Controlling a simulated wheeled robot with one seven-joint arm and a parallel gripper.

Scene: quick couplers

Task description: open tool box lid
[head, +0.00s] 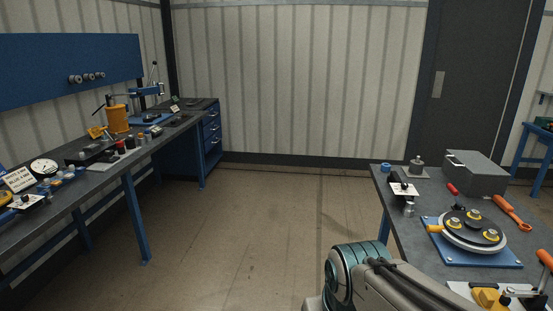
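A grey metal tool box (476,176) stands at the back of the dark-topped table on the right. Its lid (482,160) looks closed, and a handle or latch shows at its left end. My arm rises from the bottom of the picture, right of the middle, in front of the right table. My gripper is not in view.
The right table (410,236) also holds a round fixture on a blue plate (471,242), an orange-handled tool (512,212) and several small parts close to the box. A cluttered workbench (90,190) runs along the left. The floor (260,215) between them is clear.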

